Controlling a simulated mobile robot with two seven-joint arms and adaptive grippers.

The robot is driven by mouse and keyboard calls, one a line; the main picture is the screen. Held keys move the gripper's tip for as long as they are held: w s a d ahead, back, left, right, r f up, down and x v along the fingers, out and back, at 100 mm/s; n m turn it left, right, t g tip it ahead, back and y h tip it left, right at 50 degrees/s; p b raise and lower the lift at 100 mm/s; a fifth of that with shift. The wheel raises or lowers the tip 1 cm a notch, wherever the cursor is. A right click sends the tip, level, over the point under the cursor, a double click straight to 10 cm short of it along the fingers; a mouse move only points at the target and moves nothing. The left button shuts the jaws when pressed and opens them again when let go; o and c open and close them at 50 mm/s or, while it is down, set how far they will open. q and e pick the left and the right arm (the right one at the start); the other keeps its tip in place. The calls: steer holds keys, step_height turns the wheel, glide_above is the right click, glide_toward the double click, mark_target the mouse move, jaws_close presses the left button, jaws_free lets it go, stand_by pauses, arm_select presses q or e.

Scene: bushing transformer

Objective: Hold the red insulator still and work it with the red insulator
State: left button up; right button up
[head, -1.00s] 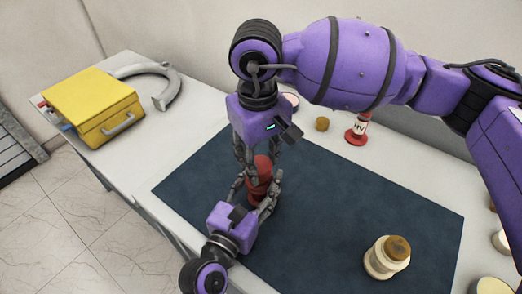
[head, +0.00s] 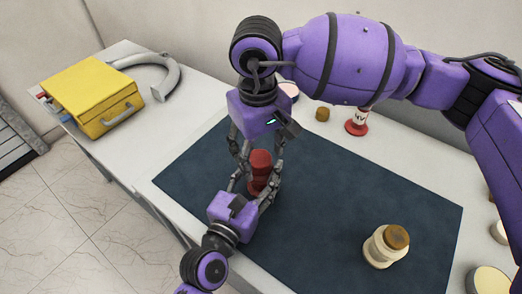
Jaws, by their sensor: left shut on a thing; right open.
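A red insulator (head: 261,163) stands over the dark mat, held low between the fingers of my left gripper (head: 257,192). My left arm comes in from the bottom left, and its gripper is shut on the insulator. My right gripper (head: 258,158) points down from above, with its fingers spread on both sides of the insulator's top. It is open, and I cannot tell whether a finger touches the insulator. A second red piece (head: 357,127) with a white label stands behind the mat, partly hidden by my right arm.
The dark mat (head: 330,200) is largely clear. A cream jar-like part with a brown top (head: 384,247) stands on its right side. A small brown-yellow piece (head: 322,114) stands behind the mat. A yellow case (head: 93,100) and a grey curved part (head: 160,80) lie at the left.

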arm_select(q)
steer(key=shift+a+f, duration=0.1)
steer(key=shift+f, duration=0.1)
arm_select(e)
steer(key=shift+r, duration=0.1)
step_height(320, 180, up, 12)
steer(key=shift+s, duration=0.15)
steer(key=shift+a, duration=0.1)
arm_select(q)
steer(key=o, duration=1.6)
steer(key=shift+r, duration=0.15)
steer(key=shift+c, duration=0.2)
steer(key=v, duration=1.2)
steer(key=shift+s, duration=0.1)
